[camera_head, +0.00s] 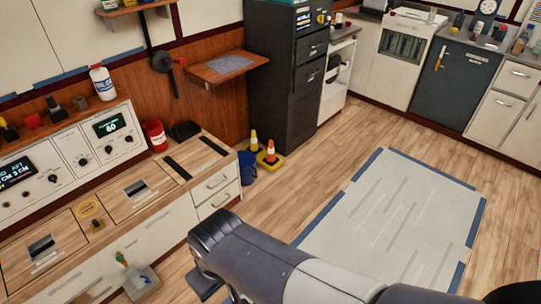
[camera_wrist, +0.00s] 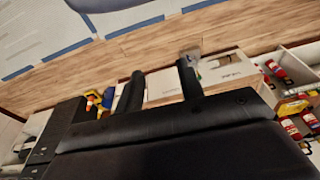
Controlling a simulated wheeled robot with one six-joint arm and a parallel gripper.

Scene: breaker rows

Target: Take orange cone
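An orange cone (camera_head: 270,153) with pale bands and a yellow base stands on the wooden floor, in front of the tall dark cabinet. A yellow cone (camera_head: 254,142) stands close behind it to the left. In the wrist view the orange cone (camera_wrist: 91,101) is small, left of my gripper (camera_wrist: 160,70). The two black fingers are spread apart with nothing between them. My gripper is well away from the cone. In the head view my arm fills the lower middle, and the fingers cannot be made out clearly.
A blue bucket (camera_head: 247,167) stands just left of the cones, beside the white drawers (camera_head: 217,188). The tall dark cabinet (camera_head: 289,85) is behind them. A grey mat (camera_head: 392,215) with blue edges lies on the open floor at right. A wooden wall shelf (camera_head: 226,66) juts out above.

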